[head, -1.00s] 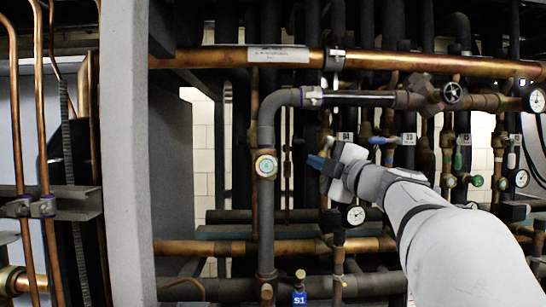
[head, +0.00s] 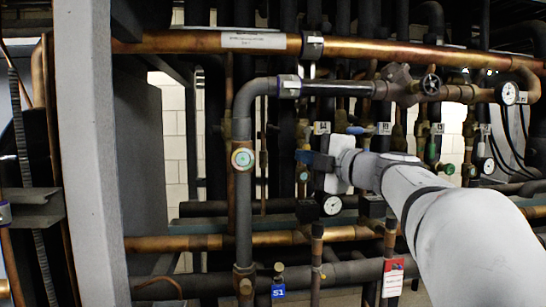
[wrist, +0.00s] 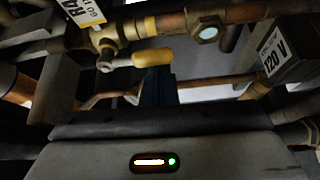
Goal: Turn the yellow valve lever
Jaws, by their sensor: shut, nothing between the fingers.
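The yellow valve lever (wrist: 153,57) shows in the wrist view at the upper middle. It points to the right from a brass valve body (wrist: 108,36), with a pale metal link at its left end. My gripper's blue fingers (wrist: 157,84) are shut and empty, just below the lever in that picture. I cannot tell whether they touch it. In the head view my gripper (head: 302,157) reaches left in among the pipes at mid-height. I cannot make out the yellow lever in the head view.
A copper pipe (head: 190,42) runs across the top, and a grey elbow pipe (head: 243,115) stands left of my gripper. In the wrist view a black box marked 120 V (wrist: 285,55) is at right. Room around the gripper is tight.

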